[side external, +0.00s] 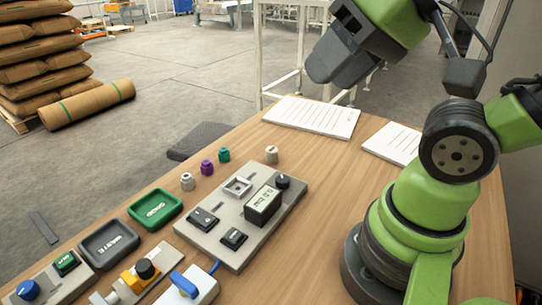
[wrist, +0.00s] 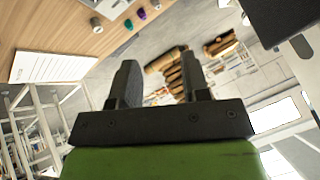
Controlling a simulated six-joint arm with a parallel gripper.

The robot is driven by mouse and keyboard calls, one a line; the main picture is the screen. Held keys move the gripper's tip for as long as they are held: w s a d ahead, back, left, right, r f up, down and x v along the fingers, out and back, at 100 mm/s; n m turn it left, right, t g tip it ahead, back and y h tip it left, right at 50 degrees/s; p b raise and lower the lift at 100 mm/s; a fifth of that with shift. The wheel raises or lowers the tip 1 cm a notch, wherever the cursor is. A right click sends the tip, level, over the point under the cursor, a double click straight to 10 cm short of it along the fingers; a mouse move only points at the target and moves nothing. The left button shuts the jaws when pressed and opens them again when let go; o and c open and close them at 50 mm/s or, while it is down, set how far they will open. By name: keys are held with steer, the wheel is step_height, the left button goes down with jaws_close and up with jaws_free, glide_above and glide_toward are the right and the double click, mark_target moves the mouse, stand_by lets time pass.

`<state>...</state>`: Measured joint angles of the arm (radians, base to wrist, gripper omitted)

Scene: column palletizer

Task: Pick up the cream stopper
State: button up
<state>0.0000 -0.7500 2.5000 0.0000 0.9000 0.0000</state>
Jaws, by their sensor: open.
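The cream stopper (side external: 272,154) stands upright on the wooden table, just behind the grey device panel, at the right end of a row of small stoppers. In the wrist view the cream stopper (wrist: 96,24) shows near the top left, outside the space between the fingers. My gripper (side external: 328,70) is raised high above the table, up and to the right of the stopper in the side view. In the wrist view my gripper (wrist: 159,72) has its two dark fingers spread apart with nothing between them.
A green stopper (side external: 224,154), a purple stopper (side external: 207,167) and a whitish stopper (side external: 187,181) stand left of the cream one. The device panel (side external: 218,236) lies in front. A green tray (side external: 178,215) and a dark tray (side external: 134,251) are left. Paper (side external: 312,116) lies behind right.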

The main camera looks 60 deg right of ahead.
steer(key=o, duration=0.4)
steer(key=shift+w, duration=0.1)
